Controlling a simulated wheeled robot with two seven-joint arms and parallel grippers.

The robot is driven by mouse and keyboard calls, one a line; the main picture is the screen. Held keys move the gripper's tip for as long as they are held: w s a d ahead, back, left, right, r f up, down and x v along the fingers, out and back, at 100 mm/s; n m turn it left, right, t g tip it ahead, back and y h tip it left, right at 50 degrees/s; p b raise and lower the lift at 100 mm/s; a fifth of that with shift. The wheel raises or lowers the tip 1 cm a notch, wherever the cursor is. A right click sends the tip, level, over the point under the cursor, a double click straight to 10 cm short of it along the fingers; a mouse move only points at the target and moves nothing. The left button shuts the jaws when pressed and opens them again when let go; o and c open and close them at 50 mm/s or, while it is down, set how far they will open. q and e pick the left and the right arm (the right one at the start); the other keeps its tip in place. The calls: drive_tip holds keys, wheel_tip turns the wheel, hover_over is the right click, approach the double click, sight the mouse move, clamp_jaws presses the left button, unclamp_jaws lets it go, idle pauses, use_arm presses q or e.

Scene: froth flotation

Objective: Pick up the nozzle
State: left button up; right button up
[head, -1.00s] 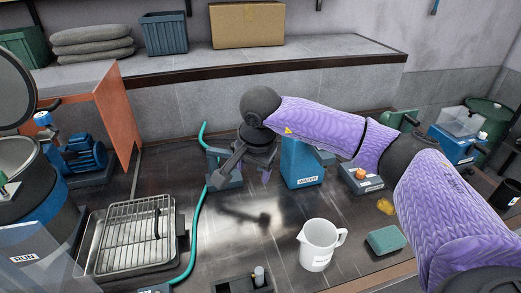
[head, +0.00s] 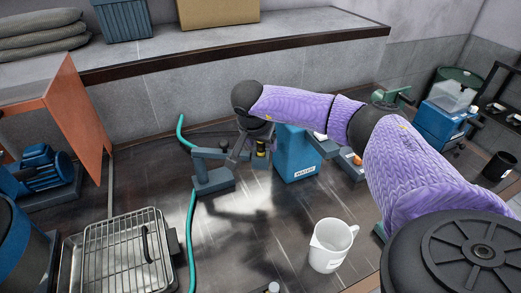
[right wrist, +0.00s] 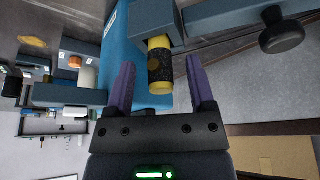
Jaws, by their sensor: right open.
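The nozzle (right wrist: 160,65) is a short cylinder with a black textured grip and yellow ends. It sits at the end of a grey-blue holder arm, and in the head view (head: 261,147) it shows small on the holder stand (head: 213,181). My right gripper (right wrist: 163,85) is open, with one purple finger on each side of the nozzle's line. The nozzle's lower end lies between the fingertips in the picture; I cannot tell how deep it is between them. In the head view the right gripper (head: 240,150) is beside the nozzle, partly hidden by its own wrist. My left gripper is out of view.
A blue water container (head: 297,155) stands just right of the nozzle. A green hose (head: 190,235) runs along the bench left of the stand. A white jug (head: 330,245) and a metal tray with a rack (head: 120,250) stand nearer.

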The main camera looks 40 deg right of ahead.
drive_tip(key=shift+f, duration=0.1)
drive_tip(key=shift+c, duration=0.8)
drive_tip(key=c, duration=0.7)
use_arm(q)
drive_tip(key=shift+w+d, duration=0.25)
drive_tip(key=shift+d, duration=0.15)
use_arm(e)
clamp_jaws()
